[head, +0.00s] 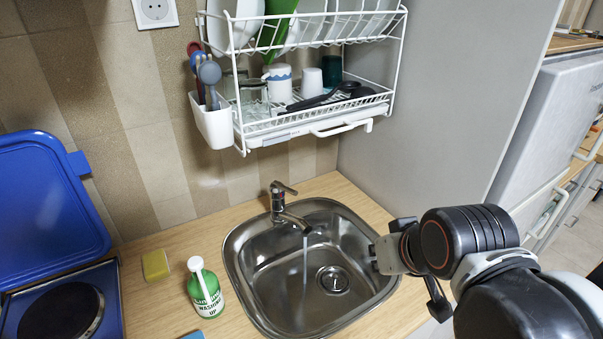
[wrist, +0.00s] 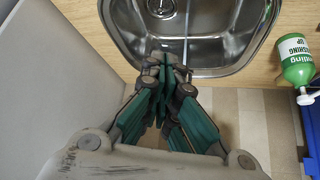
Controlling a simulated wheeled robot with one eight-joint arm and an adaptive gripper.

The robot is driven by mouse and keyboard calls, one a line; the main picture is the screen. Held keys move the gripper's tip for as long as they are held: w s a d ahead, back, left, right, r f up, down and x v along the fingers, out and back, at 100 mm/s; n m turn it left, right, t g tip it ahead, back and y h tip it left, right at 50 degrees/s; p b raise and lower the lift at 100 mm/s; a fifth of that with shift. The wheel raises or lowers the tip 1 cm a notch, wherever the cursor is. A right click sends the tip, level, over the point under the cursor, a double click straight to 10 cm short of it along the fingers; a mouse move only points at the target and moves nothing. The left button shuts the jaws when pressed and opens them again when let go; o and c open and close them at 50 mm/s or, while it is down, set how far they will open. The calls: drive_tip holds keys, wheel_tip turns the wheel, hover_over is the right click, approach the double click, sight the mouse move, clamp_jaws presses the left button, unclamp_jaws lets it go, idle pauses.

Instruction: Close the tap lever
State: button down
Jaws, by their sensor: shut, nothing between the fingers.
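The chrome tap (head: 277,203) stands at the back rim of the steel sink (head: 250,285). Its lever (head: 284,187) is on top and points to the right, tilted slightly upward. A thin stream of water (head: 305,262) falls from the spout into the basin. My gripper (head: 374,257) is at the right rim of the sink, apart from the tap.
A white dish rack (head: 322,127) with a utensil cup (head: 213,122) hangs above the tap. A green soap bottle (head: 205,288) and a yellow sponge (head: 156,265) stand left of the sink. A grey panel (head: 440,100) rises on the right.

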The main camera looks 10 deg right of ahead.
drive_tip(key=w+a+r+n+t+y+p, duration=0.1)
drive_tip(key=w+a+r+n+y+p, duration=0.25)
drive_tip(key=w, duration=0.75)
drive_tip(key=t+y, duration=0.2)
drive_tip(key=y, duration=0.1)
hover_over(285, 188)
drive_tip(key=s+d, duration=0.2)
drive_tip(key=d, duration=0.1)
wheel_tip(285, 188, down, 6)
drive_tip(key=shift+s+a+f+n+b, duration=0.15)
drive_tip(key=shift+f+n+b, duration=0.1)
drive_tip(key=shift+f+b, duration=0.4)
drive_tip(key=shift+f, duration=0.15)
drive_tip(key=shift+s+f+b, duration=0.3)
drive_tip(key=shift+f+b, duration=0.3)
drive_tip(key=shift+f, duration=0.25)
drive_tip(key=shift+s+f, duration=0.1)
drive_tip(key=shift+s, duration=0.15)
